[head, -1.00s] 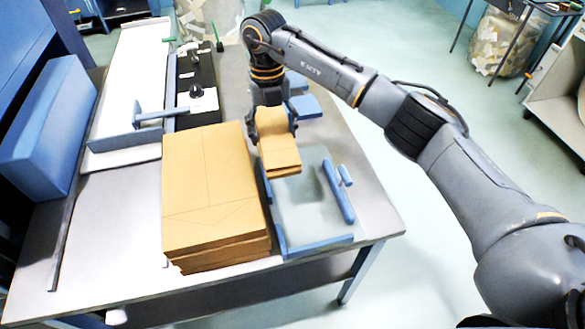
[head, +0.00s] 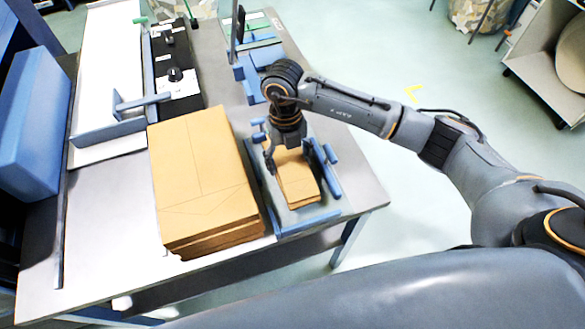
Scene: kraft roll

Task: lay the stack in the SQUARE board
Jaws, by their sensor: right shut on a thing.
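The small stack of brown kraft pieces (head: 298,185) is inside the square board (head: 308,223), a grey plate with blue rails on the table's right side. My right gripper (head: 285,160) is above the far end of the stack and shut on it. The stack looks low, between the side rails; I cannot tell whether it touches the plate. The gripper hides the stack's far end and part of the board. My left gripper is not in view.
A large kraft stack (head: 200,180) stands just left of the board. A blue fixture (head: 250,72) sits behind it. A white board with a blue fence (head: 110,133) and a black control box (head: 176,75) lie to the left. The table's front right corner (head: 372,195) is bare.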

